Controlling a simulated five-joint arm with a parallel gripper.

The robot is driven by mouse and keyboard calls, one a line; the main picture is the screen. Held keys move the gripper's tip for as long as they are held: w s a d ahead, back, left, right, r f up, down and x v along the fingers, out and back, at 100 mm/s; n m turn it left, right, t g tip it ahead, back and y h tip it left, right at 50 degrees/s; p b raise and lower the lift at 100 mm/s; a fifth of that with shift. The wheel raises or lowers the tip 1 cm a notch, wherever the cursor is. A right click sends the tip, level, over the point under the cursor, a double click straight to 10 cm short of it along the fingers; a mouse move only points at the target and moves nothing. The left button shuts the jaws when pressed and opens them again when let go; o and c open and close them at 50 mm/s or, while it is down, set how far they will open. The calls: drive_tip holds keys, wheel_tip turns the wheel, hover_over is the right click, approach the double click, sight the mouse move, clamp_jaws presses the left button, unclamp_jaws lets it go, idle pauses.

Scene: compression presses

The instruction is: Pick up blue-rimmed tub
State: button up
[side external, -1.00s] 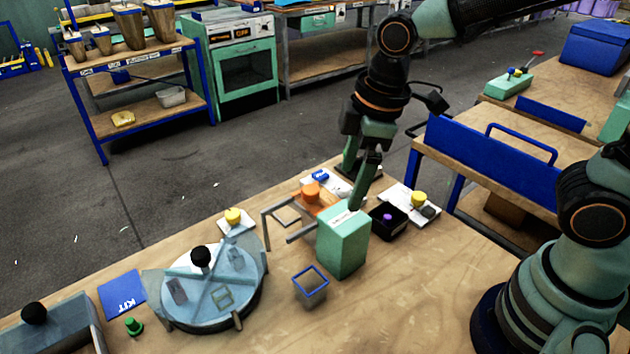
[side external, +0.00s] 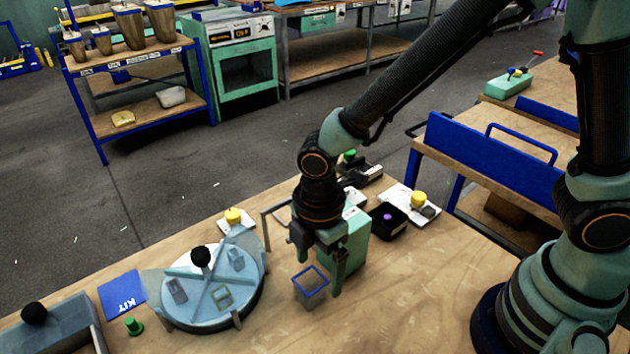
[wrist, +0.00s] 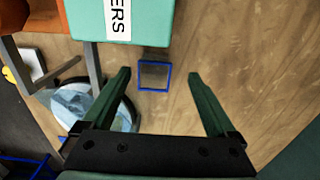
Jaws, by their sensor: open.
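The blue-rimmed tub (side external: 311,285) is a small clear square container standing upright on the wooden table, right of the round divided tray. My gripper (side external: 322,272) is open and empty above it, one finger showing on each side of the tub in the side view. In the wrist view the tub (wrist: 154,76) lies ahead of and between the fingertips of my gripper (wrist: 159,74), apart from both. In the side view my fingers pass close to its rim; contact cannot be told.
A green box (side external: 356,240) stands close behind the tub, partly hidden by my arm; it also shows in the wrist view (wrist: 150,20). The round tray (side external: 208,318) is to the left. Bare table (side external: 420,290) lies to the right.

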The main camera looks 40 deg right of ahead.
sight(310, 284)
drive_tip(key=f, duration=0.2)
drive_tip(key=a+f, duration=0.1)
drive_tip(key=f, duration=0.1)
drive_tip(key=shift+w, duration=0.35)
drive_tip(key=shift+f, duration=0.65)
drive_tip(key=shift+c, duration=0.3)
drive_tip(key=c, duration=1.4)
drive_tip(key=shift+o, duration=0.2)
drive_tip(key=shift+r, duration=0.15)
